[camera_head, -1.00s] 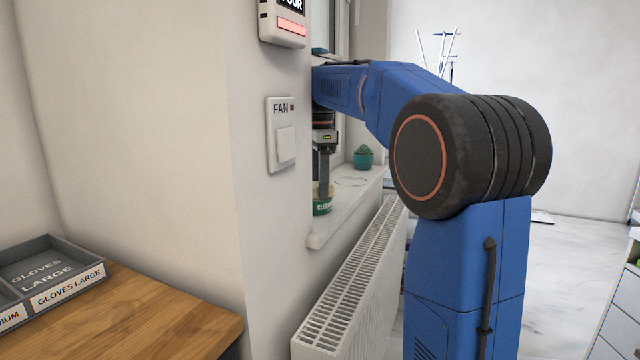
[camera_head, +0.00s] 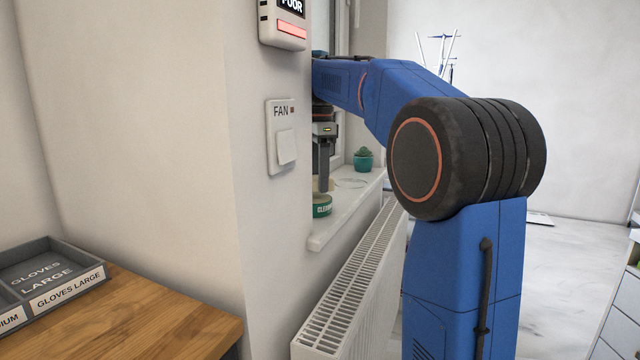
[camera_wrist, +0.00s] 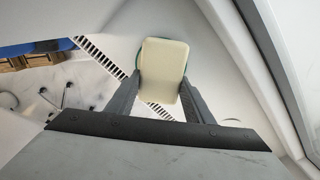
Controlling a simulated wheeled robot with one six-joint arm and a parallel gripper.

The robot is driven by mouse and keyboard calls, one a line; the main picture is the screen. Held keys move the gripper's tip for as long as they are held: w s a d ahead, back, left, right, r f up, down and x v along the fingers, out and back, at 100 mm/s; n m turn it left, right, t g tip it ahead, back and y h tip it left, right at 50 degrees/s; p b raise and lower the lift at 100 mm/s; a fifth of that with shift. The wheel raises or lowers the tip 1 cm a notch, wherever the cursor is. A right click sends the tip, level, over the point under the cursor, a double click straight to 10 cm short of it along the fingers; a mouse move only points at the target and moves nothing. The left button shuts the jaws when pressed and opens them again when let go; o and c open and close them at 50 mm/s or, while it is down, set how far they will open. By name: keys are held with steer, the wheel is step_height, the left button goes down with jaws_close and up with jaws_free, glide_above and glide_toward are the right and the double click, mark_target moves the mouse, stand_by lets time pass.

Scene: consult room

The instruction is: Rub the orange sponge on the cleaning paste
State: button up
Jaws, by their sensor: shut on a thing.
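My gripper (camera_head: 324,182) points down over the window sill and is shut on a pale cream, rounded block (camera_wrist: 163,70), held between its two fingers in the wrist view. I take this block for the sponge; no orange shows on the side in view. The green tin of cleaning paste (camera_head: 322,207) stands on the sill directly under the gripper, its left side cut off by the wall corner. A sliver of green rim (camera_wrist: 137,58) shows behind the block in the wrist view. The block hides the paste, and I cannot tell whether they touch.
The narrow white sill (camera_head: 325,238) runs above a radiator (camera_head: 350,290). A small potted cactus (camera_head: 363,159) stands farther back on the sill. The wall corner with the FAN switch (camera_head: 281,140) is close on the left. A glove tray (camera_head: 60,265) lies on a wooden top.

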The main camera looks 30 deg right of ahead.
steer(key=shift+r, duration=2.3)
steer(key=shift+s, duration=0.1)
